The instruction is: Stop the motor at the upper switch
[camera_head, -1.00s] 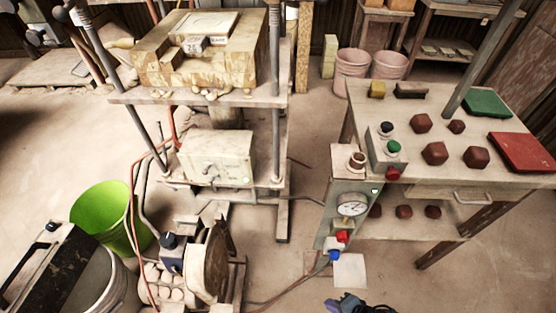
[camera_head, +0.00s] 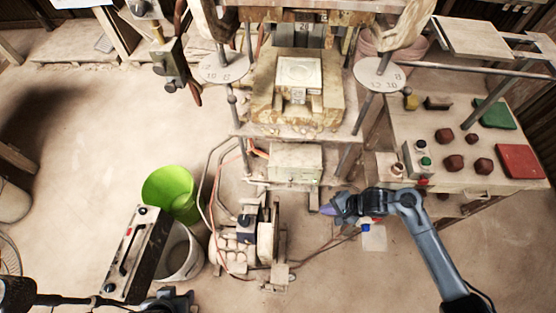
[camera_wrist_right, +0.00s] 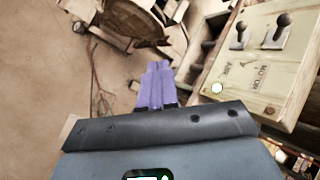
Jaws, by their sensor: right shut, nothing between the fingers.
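The cream switch box (camera_head: 296,160) sits low on the press, below its shelf. In the right wrist view, the box's face (camera_wrist_right: 265,70) fills the upper right. It bears two dark toggle switches, one by the AIR label (camera_wrist_right: 240,33) and one by the MOTOR label (camera_wrist_right: 282,24). A small pale-green lamp (camera_wrist_right: 217,88) sits at the panel's near corner. My right gripper (camera_head: 328,209) is shut and empty, in front of and below the box, apart from it. Its purple fingers (camera_wrist_right: 156,87) point left of the panel. My left gripper (camera_head: 170,300) is partly cut off at the bottom edge; its jaws are unclear.
The motor with its wheel (camera_head: 266,235) stands left of my right gripper. A green bucket (camera_head: 170,192) and hoses (camera_head: 222,165) are further left. The table (camera_head: 455,180) with a button box stands right.

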